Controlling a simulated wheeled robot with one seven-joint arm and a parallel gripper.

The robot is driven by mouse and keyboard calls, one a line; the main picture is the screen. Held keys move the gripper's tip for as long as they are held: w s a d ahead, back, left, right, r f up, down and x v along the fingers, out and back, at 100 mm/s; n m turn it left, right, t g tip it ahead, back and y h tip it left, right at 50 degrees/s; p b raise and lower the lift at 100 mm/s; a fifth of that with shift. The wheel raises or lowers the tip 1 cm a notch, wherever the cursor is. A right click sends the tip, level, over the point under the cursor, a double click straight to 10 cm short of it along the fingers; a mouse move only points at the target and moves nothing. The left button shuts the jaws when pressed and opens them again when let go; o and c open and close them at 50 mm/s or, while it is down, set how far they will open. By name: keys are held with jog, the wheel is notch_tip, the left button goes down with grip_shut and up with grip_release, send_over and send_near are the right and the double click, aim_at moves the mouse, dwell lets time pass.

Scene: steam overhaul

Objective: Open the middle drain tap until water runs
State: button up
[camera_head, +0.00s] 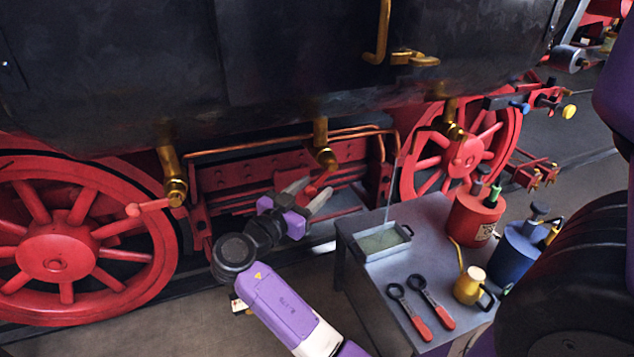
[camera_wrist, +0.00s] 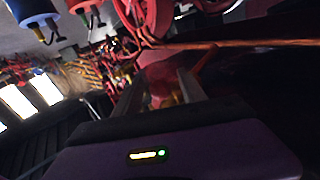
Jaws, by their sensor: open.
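The middle drain tap (camera_head: 325,157) is a brass pipe and elbow hanging under the black boiler side. A small red piece, likely its lever, shows just below the elbow, partly behind my fingers. My gripper (camera_head: 314,190) is open, its two grey fingers reaching up just below this tap. In the wrist view, brass and red parts (camera_wrist: 168,100) show between the open fingers, and a red bar (camera_wrist: 206,62) lies by the right finger. I cannot tell whether the fingers touch the tap. No water shows at its outlet.
A left brass tap (camera_head: 176,190) with a red lever (camera_head: 148,207) and a right brass tap (camera_head: 452,128) flank it. Red wheels (camera_head: 58,255) stand behind. A grey table (camera_head: 385,290) at right holds a tray (camera_head: 381,242), spanners (camera_head: 432,308) and cans (camera_head: 475,220).

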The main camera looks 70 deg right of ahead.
jog(key=shift+x, duration=1.25)
grip_shut()
dwell(0.5)
